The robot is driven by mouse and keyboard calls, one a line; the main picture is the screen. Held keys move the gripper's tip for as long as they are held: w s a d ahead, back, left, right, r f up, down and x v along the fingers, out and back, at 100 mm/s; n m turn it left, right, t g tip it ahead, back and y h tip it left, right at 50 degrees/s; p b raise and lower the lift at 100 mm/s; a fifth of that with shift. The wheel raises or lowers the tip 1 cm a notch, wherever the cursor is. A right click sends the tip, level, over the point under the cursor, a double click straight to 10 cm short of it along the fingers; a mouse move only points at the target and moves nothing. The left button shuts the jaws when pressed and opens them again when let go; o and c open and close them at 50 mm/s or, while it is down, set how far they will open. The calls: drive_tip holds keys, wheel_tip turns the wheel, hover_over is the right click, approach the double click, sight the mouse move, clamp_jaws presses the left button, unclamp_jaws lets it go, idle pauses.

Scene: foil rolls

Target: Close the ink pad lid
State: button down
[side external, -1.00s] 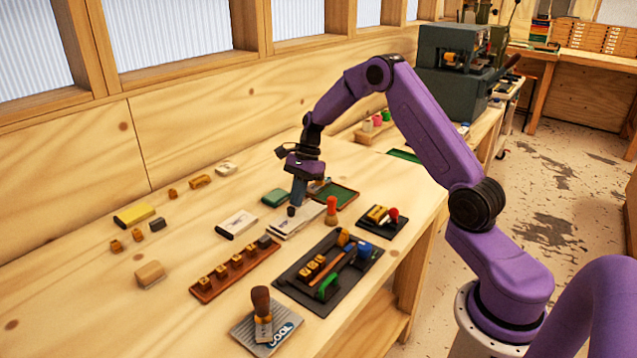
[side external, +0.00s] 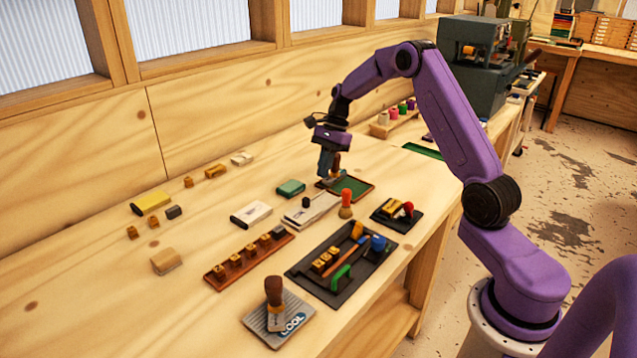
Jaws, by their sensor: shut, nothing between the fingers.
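A flat, open green pad with a brown rim (side external: 350,188) lies on the bench at mid-right; I take it for the ink pad. Its lid cannot be made out clearly, as my gripper covers the pad's left end. My gripper (side external: 327,172) points down at that left end, shut with nothing held. Whether its fingertips touch the pad or lid cannot be told from this view. A small closed green box (side external: 290,188) sits just left of the pad, apart from it.
An orange-handled stamp (side external: 346,203) and a pale flat box (side external: 318,210) stand just in front of the pad. A dark tray with tools (side external: 312,285), a small black tray (side external: 385,218) and a brown stamp rack (side external: 228,277) lie nearer. The bench behind the pad is mostly clear.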

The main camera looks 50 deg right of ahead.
drive_tip(key=v, duration=0.6)
approach(303, 209)
drive_tip(key=d+f, duration=0.3)
drive_tip(key=d, duration=0.2)
drive_tip(key=shift+w+f, duration=0.1)
drive_tip(key=shift+f, duration=0.3)
drive_tip(key=shift+a+f, duration=0.15)
drive_tip(key=shift+a, duration=1.95)
drive_tip(key=shift+a, duration=0.1)
